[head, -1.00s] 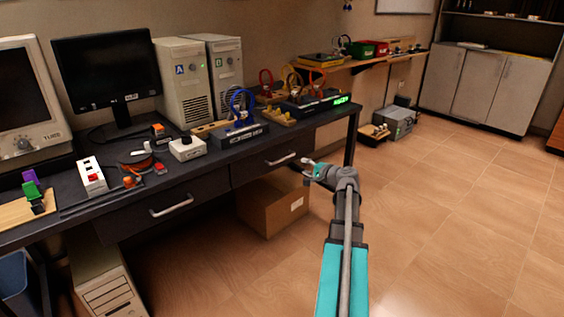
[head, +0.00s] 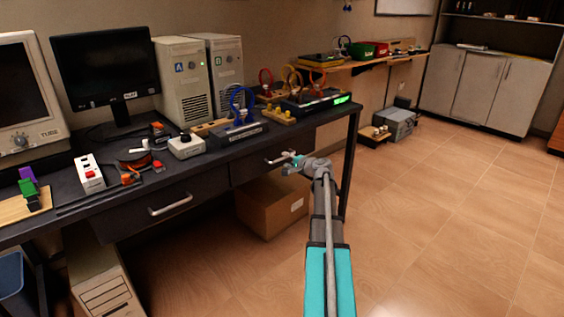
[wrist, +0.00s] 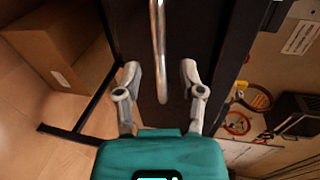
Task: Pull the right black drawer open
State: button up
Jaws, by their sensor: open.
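The right black drawer (head: 250,166) is in the front of the dark desk and looks shut in the head view. Its silver bar handle (head: 279,158) is partly hidden by my gripper (head: 292,164), which is at the handle's right end. In the wrist view my gripper (wrist: 160,80) is open, with one finger on each side of the handle (wrist: 158,45). The handle's near end lies between the fingers, and I see no clear contact. The drawer front (wrist: 190,25) is dark behind it.
The left drawer (head: 140,212) with its own handle is to the left. A cardboard box (head: 265,205) stands on the floor under the right drawer. The desk leg (head: 349,160) is just right of my arm. Open wooden floor (head: 440,230) lies to the right.

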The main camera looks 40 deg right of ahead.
aim_at(282, 159)
jog(key=shift+x, duration=1.6)
grip_shut()
